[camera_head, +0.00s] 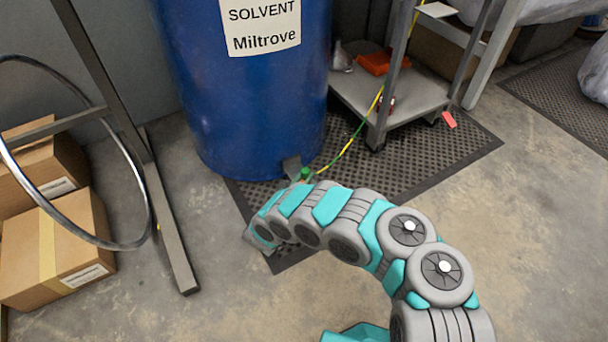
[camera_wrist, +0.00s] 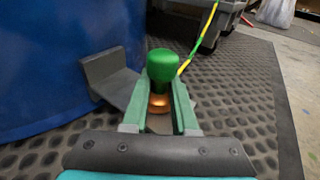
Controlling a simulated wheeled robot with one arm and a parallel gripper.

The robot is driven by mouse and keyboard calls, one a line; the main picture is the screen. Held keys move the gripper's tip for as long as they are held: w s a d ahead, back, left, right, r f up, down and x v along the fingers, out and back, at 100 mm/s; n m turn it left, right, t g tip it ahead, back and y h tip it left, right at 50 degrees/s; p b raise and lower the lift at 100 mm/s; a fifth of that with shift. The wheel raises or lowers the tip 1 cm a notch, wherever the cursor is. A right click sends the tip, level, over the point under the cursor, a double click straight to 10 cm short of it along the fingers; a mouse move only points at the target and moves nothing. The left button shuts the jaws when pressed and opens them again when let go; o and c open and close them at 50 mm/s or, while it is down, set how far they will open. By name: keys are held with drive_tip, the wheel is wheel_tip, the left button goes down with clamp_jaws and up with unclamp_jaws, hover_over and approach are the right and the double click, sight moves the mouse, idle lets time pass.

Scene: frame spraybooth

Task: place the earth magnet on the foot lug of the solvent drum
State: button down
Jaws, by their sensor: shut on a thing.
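The earth magnet has a green knob (camera_wrist: 161,66) and a copper-coloured base (camera_wrist: 159,103), with a yellow-green cable leading off. My gripper (camera_wrist: 160,112) is shut on it, one finger on each side. The blue solvent drum (camera_head: 250,90) stands on the mat; its side also fills the left of the wrist view (camera_wrist: 60,60). The foot lug (camera_wrist: 108,76) is a grey bent plate at the drum's foot, just left of and beyond my fingers. Its flat part runs toward the magnet; whether they touch I cannot tell. In the head view the magnet (camera_head: 306,173) shows beside the lug (camera_head: 292,167); my arm hides the fingers.
The dark perforated mat (camera_head: 420,150) lies under the drum. A grey wheeled cart (camera_head: 400,98) with an orange item (camera_head: 376,63) stands at the right, the cable running to it. A metal stand (camera_head: 165,220) and cardboard boxes (camera_head: 60,240) are at the left.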

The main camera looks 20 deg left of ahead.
drive_tip(key=shift+f, duration=0.1)
drive_tip(key=c, duration=0.7)
unclamp_jaws()
drive_tip(key=s+p, duration=0.1)
drive_tip(key=s, duration=0.3)
drive_tip(key=s+a+r+p, duration=0.1)
drive_tip(key=s+p, duration=0.1)
drive_tip(key=s, duration=0.2)
drive_tip(key=s+r+p, duration=0.1)
drive_tip(key=s+p, duration=0.1)
drive_tip(key=s, duration=0.1)
drive_tip(key=shift+s+a, duration=0.2)
drive_tip(key=shift+s, duration=0.2)
